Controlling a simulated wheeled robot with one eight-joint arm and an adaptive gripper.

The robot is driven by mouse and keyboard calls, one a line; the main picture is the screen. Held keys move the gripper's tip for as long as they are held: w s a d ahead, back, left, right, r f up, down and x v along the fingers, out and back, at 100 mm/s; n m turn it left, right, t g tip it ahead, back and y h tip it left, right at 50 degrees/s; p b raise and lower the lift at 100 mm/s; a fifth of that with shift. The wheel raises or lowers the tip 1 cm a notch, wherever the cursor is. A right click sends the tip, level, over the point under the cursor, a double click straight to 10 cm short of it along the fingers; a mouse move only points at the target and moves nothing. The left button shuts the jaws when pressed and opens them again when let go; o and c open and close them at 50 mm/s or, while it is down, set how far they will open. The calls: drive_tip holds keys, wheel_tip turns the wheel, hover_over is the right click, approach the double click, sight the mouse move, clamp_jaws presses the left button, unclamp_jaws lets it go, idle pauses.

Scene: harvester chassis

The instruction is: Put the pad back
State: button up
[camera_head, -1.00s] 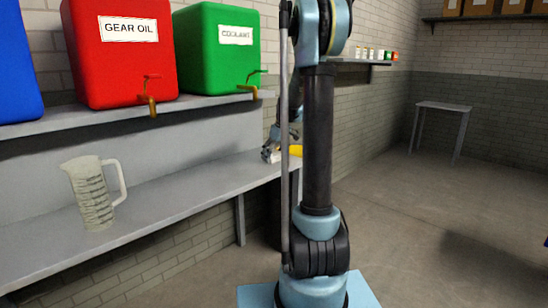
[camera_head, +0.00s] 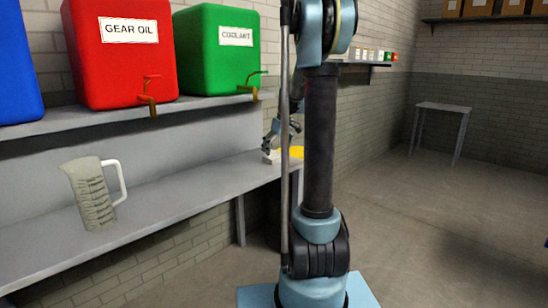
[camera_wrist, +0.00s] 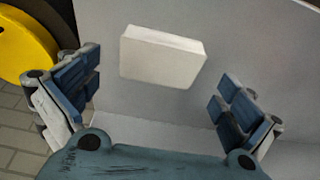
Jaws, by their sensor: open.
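The pad (camera_wrist: 162,57) is a plain white block. In the wrist view it lies on the grey shelf between and beyond my spread fingers, touching neither. In the head view the pad (camera_head: 268,157) is a small pale shape at the far right end of the lower shelf, partly hidden by my gripper. My gripper (camera_wrist: 157,92) is open and empty. In the head view my gripper (camera_head: 272,141) is just above the pad, partly behind my own arm.
A yellow round object (camera_wrist: 25,42) is beside the shelf end. A measuring jug (camera_head: 93,194) stands on the lower shelf (camera_head: 170,195). Red (camera_head: 120,50) and green (camera_head: 216,50) containers with taps stand above. Open floor lies to the right.

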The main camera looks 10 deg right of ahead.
drive_tip(key=v, duration=0.8)
drive_tip(key=s+a+m, duration=0.2)
drive_tip(key=s, duration=0.9)
drive_tip(key=s+f+m, duration=0.1)
drive_tip(key=s+f, duration=0.5)
drive_tip(key=s, duration=0.4)
drive_tip(key=s+f+m+h, duration=0.1)
drive_tip(key=s+f+m, duration=0.1)
drive_tip(key=s+f, duration=0.4)
drive_tip(key=s+f+m+h, duration=0.1)
drive_tip(key=s+f, duration=0.5)
drive_tip(key=s, duration=0.8)
drive_tip(key=shift+m+g, duration=0.3)
drive_tip(key=shift+m, duration=0.2)
drive_tip(key=shift+s+a+f, duration=0.1)
drive_tip(key=shift+a, duration=0.05)
